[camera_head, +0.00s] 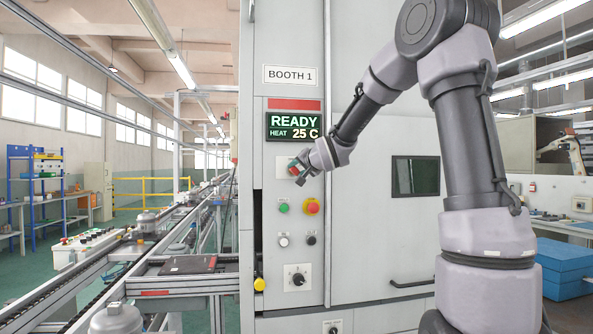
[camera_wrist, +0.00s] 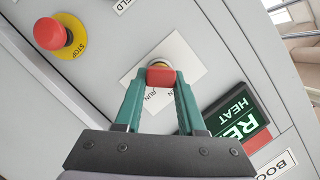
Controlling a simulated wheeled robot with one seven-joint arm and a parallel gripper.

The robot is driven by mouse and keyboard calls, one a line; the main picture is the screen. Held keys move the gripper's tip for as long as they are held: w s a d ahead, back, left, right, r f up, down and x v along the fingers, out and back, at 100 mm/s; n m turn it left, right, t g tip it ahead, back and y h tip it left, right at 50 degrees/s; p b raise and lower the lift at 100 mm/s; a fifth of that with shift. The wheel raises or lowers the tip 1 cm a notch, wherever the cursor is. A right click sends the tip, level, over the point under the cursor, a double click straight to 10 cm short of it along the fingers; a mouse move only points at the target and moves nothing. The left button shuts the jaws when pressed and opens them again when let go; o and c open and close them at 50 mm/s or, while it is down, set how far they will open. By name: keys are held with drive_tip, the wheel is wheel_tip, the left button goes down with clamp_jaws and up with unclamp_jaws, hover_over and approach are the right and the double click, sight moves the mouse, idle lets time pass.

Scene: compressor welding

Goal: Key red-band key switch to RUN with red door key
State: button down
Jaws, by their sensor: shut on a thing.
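My gripper (camera_head: 298,170) is at the BOOTH 1 panel, below the READY display. In the wrist view my gripper (camera_wrist: 160,78) has its green fingers shut on the red head of the red door key (camera_wrist: 160,75). The key points at the round metal key switch (camera_wrist: 168,57) on a white plate marked RUN (camera_wrist: 187,78). The key's shaft is hidden behind its head, so I cannot tell how deep it sits in the switch. In the head view my wrist and fingers cover most of the switch plate (camera_head: 281,165). A red band (camera_head: 294,104) runs above the display.
A display (camera_head: 294,126) reads READY, HEAT 25 C. A conveyor with grey compressors (camera_head: 147,220) runs at left.

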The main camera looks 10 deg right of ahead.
drive_tip(key=shift+m+y, duration=0.3)
drive_tip(key=shift+m, duration=0.6)
drive_tip(key=shift+c, duration=2.1)
unclamp_jaws()
drive_tip(key=v, duration=1)
drive_tip(key=shift+s+f, duration=0.15)
drive_tip(key=shift+s, duration=0.25)
